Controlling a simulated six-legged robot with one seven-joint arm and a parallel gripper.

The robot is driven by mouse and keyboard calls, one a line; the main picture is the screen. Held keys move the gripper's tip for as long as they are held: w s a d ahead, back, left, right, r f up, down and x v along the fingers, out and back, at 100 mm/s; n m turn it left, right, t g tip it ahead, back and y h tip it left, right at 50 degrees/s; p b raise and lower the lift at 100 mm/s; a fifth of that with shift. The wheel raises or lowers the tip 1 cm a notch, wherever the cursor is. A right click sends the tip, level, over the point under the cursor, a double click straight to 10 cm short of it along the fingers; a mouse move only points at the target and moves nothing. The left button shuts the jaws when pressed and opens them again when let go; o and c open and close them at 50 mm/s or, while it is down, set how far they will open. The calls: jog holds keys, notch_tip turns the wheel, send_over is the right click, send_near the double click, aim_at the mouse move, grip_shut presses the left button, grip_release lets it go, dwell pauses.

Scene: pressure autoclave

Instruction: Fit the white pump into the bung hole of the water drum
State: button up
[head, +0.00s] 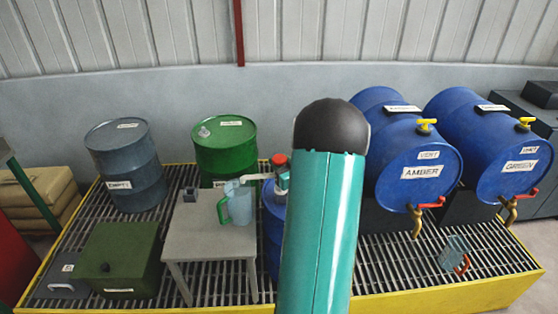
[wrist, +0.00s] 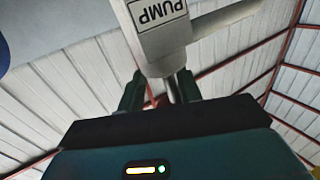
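The white pump (wrist: 162,30), with a black-framed PUMP label and a side spout, fills the top of the wrist view. A thin metal rod runs from it between the fingers of my gripper (wrist: 160,90). The fingers are apart, with a gap showing on the rod's left; whether they grip anything is hidden. In the head view the pump's white spout (head: 257,177) points left, with a red part (head: 279,159) above it. The pump stands over the blue water drum (head: 272,232), which my teal arm mostly covers. The bung hole is hidden, so I cannot tell whether the pump is seated.
A grey table (head: 205,237) with a clear jug (head: 240,203) stands left of the drum. Green (head: 225,150) and grey (head: 127,170) drums are behind. Blue drums labelled AMBER (head: 410,150) and GREEN (head: 495,140) lie at right. A green box (head: 118,262) sits front left on the grating.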

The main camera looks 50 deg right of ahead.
jog(key=v, duration=1.2)
jog(key=shift+s, duration=0.35)
